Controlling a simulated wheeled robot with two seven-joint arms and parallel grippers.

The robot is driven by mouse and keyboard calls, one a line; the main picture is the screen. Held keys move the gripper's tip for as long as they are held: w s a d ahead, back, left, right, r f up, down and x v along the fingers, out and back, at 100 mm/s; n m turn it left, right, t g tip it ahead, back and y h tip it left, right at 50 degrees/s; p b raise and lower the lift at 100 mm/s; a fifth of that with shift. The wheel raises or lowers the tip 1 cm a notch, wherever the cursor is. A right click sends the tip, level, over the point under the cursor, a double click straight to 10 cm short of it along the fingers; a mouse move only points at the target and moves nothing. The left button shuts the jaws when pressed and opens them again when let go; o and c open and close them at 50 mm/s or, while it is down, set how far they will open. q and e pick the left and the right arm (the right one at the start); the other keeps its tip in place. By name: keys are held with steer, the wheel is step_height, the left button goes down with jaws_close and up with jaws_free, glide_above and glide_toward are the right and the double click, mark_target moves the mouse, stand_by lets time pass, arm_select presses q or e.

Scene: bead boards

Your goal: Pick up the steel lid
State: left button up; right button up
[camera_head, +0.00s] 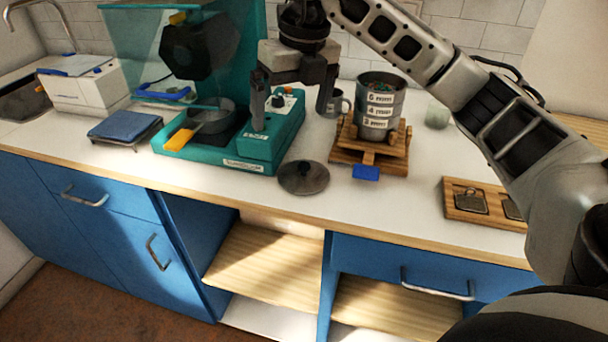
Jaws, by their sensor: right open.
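The steel lid (303,178) is a dark round disc with a small knob. It lies flat on the white counter near the front edge, just right of the teal machine. My right gripper (291,122) comes in from the upper right and points down. Its two fingers are apart with nothing between them. It is above and behind the lid in the picture, in front of the teal machine, and does not touch the lid. My left gripper is not in view.
The teal machine (225,155) with a pan stands left of the lid. A labelled metal can (381,108) sits on a wooden stand (352,157) to the right. A wooden tray (466,216) lies farther right. Counter (240,187) in front of the lid is clear.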

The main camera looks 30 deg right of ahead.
steer(key=d+h, duration=0.1)
steer(key=d, duration=0.2)
glide_above(305, 166)
steer(key=shift+m, duration=0.4)
steer(key=f, duration=0.9)
steer(key=shift+w+a, duration=0.15)
steer(key=shift+w, duration=0.2)
steer(key=f, duration=0.5)
steer(key=shift+s+p, duration=0.3)
steer(key=shift+f, duration=0.3)
jaws_close()
